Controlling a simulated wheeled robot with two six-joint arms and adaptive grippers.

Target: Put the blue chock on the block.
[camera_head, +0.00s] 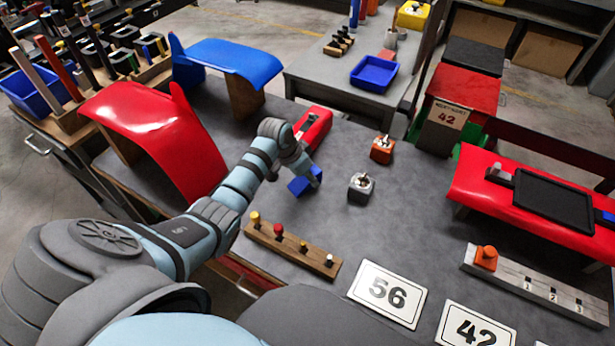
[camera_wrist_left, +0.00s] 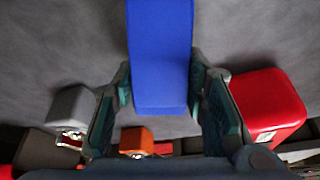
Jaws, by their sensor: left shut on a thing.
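The blue chock (camera_head: 302,184) is at the middle of the grey table, under my left gripper (camera_head: 308,172). In the left wrist view the blue chock (camera_wrist_left: 160,50) lies between the two fingers of my left gripper (camera_wrist_left: 160,85), which are shut on it. Whether it touches the table is hard to tell. A grey block (camera_head: 361,188) with a metal fitting on top stands a little to its right. An orange block (camera_head: 382,151) with a similar fitting stands farther back. Which block is meant is not clear from the frames. My right gripper is not in view.
A red wedge-like piece (camera_head: 315,126) stands just behind my left gripper. A wooden peg rail (camera_head: 290,250) lies in front, with number plates 56 (camera_head: 387,294) and 42 (camera_head: 474,328) to its right. A red panel (camera_head: 150,130) stands left. The tabletop right of the grey block is clear.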

